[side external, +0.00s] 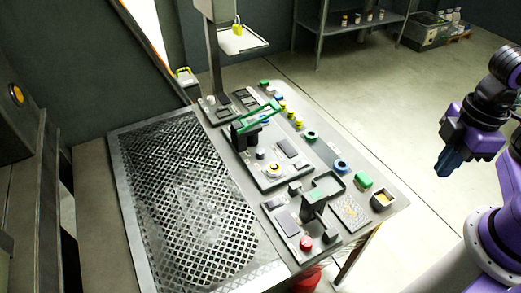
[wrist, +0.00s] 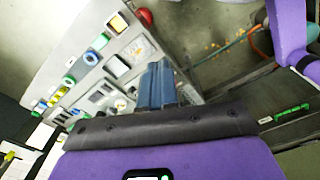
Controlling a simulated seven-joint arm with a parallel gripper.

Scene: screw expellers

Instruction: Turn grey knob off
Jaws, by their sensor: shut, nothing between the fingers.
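The control panels lie on a grey table (side external: 375,215) in the side view. A small dark grey knob-like part (side external: 260,153) stands on the middle panel, beside a white round dial with a yellow ring (side external: 274,170). A pale round knob (side external: 211,99) shows on the far panel. I cannot tell for sure which one is the grey knob, or its setting. My gripper (side external: 444,168) is shut and empty, off the table's right side and well apart from every knob. Its blue fingers (wrist: 160,84) also show in the wrist view, partly covering the table edge.
A green-handled part (side external: 262,115) and a green-topped part (side external: 326,186) rise from the panels. A red button (side external: 306,242) sits at the near panel. A perforated metal plate (side external: 190,190) fills the left. Coloured rings and blocks line the right edge.

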